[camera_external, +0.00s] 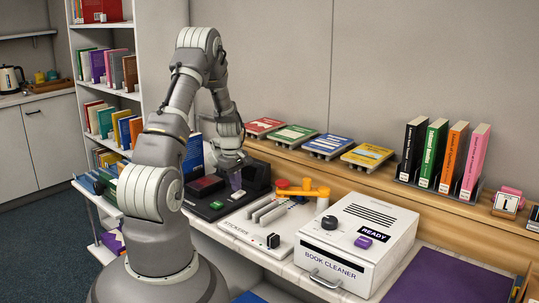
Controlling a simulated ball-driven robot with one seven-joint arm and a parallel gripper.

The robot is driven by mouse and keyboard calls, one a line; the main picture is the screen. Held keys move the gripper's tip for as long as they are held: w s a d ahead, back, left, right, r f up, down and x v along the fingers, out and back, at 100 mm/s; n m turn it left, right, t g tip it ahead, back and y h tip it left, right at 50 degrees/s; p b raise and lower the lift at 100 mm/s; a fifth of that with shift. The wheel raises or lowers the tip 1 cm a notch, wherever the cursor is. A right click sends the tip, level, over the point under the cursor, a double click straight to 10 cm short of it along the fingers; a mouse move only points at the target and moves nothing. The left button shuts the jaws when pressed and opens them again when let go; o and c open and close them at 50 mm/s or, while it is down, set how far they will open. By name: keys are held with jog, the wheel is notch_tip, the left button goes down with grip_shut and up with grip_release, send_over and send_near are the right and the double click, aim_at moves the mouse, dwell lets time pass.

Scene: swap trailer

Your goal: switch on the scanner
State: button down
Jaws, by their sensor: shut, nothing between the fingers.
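A low black device that looks like the scanner (203,206) sits at the left end of the worktop, with a dark red window (206,185) on top. A small green button or switch (217,205) is on its front part. My gripper (236,188) points down over the right side of the black device, to the right of the red window and behind the green part. It is shut and seems empty. Its fingertips are small here, and I cannot tell whether they touch the device. My arm hides part of its left side.
A white sticker unit (248,236) with slots and an orange arm (303,191) stands to the right. Further right is a white book cleaner (350,240) marked READY. Several books (444,155) stand on the wooden ledge behind. A purple mat (440,281) lies at front right.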

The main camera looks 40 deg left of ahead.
aim_at(236, 195)
notch_tip(236, 195, up, 13)
jog(key=s+p, duration=0.1)
jog(key=p, duration=0.3)
jog(key=shift+s+f, duration=0.15)
jog(key=shift+s, duration=0.2)
jog(key=shift+w, duration=0.1)
jog(key=shift+w+d, duration=0.1)
jog(key=shift+w, duration=0.5)
jog(key=shift+b, duration=0.3)
jog(key=f+b, duration=0.1)
jog(key=f, duration=0.3)
jog(key=w+f+b, duration=0.1)
jog(key=f+b, duration=0.1)
jog(key=f, duration=0.3)
jog(key=w+f+b, duration=0.1)
jog(key=f+b, duration=0.1)
jog(key=f, duration=0.2)
jog(key=shift+f, duration=0.35)
